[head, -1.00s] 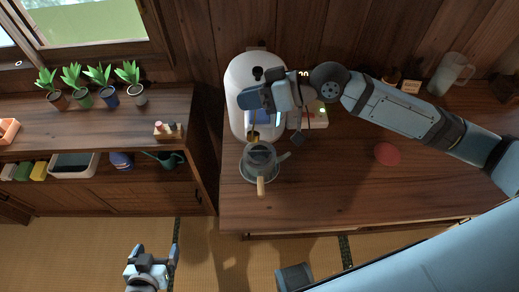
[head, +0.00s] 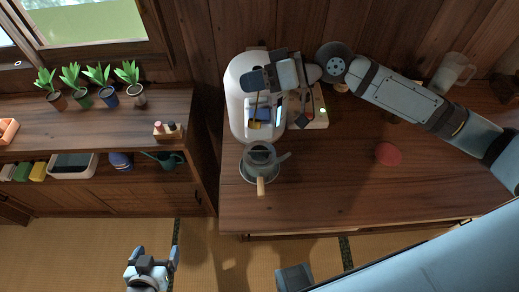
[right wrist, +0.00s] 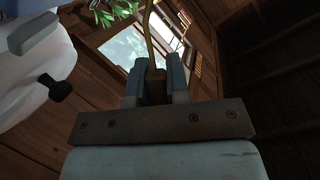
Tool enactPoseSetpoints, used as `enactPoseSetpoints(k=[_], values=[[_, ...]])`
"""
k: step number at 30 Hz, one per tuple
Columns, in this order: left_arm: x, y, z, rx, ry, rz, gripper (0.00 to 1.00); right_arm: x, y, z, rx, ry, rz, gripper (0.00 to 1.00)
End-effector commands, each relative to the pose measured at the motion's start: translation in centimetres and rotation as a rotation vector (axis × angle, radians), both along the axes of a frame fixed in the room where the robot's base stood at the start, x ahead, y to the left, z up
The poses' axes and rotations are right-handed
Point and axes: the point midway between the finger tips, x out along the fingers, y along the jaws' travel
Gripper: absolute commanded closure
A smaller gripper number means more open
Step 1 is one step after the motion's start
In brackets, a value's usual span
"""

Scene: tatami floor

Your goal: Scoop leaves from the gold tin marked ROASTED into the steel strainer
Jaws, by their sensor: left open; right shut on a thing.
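My right gripper (head: 254,79) is over the white rounded machine, shut on a scoop (head: 256,107) with a thin handle that hangs down. In the right wrist view, the fingers (right wrist: 156,82) grip a brown block on the handle, with a thin gold rod (right wrist: 150,38) running from it. The scoop's bowl is too small to read. A grey pot (head: 260,156) stands below the gripper; a wooden handle (head: 261,187) points forward from its top, perhaps the strainer's. I cannot make out the ROASTED tin. My left gripper (head: 153,254) is open and empty above the tatami.
The white machine (head: 240,90) stands at the table's back left, with a small box (head: 320,113) on its right. A red round thing (head: 388,153) lies mid-table, and a clear jug (head: 452,72) stands at the back right. The table's front is bare. Potted plants line the left shelf.

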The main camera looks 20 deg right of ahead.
Motion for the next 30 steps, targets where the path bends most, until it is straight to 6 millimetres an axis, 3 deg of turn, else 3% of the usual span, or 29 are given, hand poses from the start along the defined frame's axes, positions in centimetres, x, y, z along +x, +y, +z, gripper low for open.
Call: enactPoseSetpoints(k=[12,30], values=[[0.0,0.0,0.0,-0.001,-0.002,0.000,0.10,0.9,-0.6,1.0,0.031,0.046,-0.001,1.00],[0.1,0.0,-1.0,-0.001,-0.003,0.000,0.10,1.6,-1.0,0.6,0.075,0.115,0.000,1.00]])
